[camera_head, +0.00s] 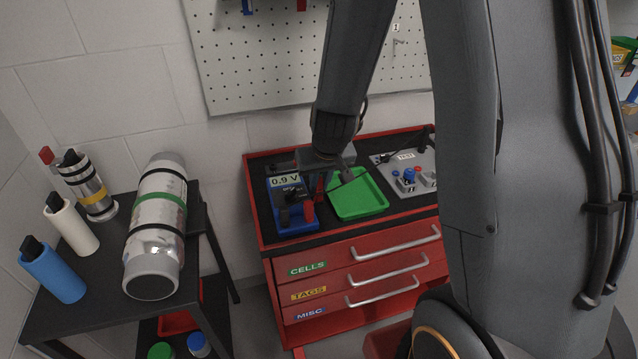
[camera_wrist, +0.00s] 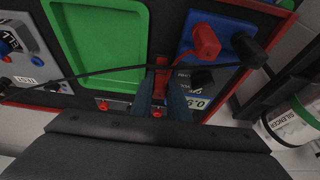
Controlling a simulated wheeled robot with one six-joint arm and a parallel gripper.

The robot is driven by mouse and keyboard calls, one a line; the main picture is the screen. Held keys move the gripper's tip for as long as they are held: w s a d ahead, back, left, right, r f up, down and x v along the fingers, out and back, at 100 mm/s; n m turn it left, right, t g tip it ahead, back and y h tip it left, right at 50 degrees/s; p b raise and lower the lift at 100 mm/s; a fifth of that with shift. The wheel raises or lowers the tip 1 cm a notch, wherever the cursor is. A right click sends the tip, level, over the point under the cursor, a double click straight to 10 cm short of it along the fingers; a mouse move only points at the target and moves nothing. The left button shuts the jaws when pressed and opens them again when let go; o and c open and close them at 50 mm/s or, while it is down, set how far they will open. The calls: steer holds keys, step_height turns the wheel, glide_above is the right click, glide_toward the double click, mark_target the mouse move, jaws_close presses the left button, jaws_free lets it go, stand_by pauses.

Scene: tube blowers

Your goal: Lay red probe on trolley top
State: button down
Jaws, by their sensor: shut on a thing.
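My gripper (camera_head: 321,182) is low over the trolley top (camera_head: 321,230), between the blue meter and the green tray. It is shut on the red probe (camera_wrist: 160,78), a thin red piece showing between the fingers (camera_wrist: 163,95) in the wrist view. The probe's lower end is hard to make out, and I cannot tell whether it touches the top. The blue meter (camera_head: 296,225) reads 0.9 V, with a red plug (camera_head: 308,212) and a black plug (camera_head: 284,216) at its front. The red plug also shows in the wrist view (camera_wrist: 206,42).
The green tray (camera_head: 358,198) is empty. A grey test panel (camera_head: 410,178) stands right of it. A black lead (camera_wrist: 100,78) crosses in front of the tray. A black side table (camera_head: 108,262) with a silver silencer (camera_head: 157,230) and bottles stands left. A pegboard hangs behind.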

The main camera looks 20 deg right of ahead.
steer(key=shift+f, duration=0.2)
steer(key=c, duration=1.7)
jaws_free()
steer(key=shift+r, duration=0.25)
steer(key=shift+s+r+p, duration=0.25)
steer(key=shift+r+p, duration=0.35)
steer(key=shift+p, duration=0.05)
steer(key=p+v, duration=0.8)
steer(key=v, duration=0.4)
steer(key=s+r, duration=0.2)
steer(key=s, duration=0.2)
steer(key=s+r+g, duration=0.1)
steer(key=s+r, duration=0.1)
steer(key=s, duration=0.2)
steer(key=s+r+g, duration=0.1)
steer(key=s+r, duration=0.1)
steer(key=s, duration=0.2)
steer(key=shift+s+r, duration=0.2)
steer(key=shift+s, duration=0.15)
steer(key=shift+f, duration=0.1)
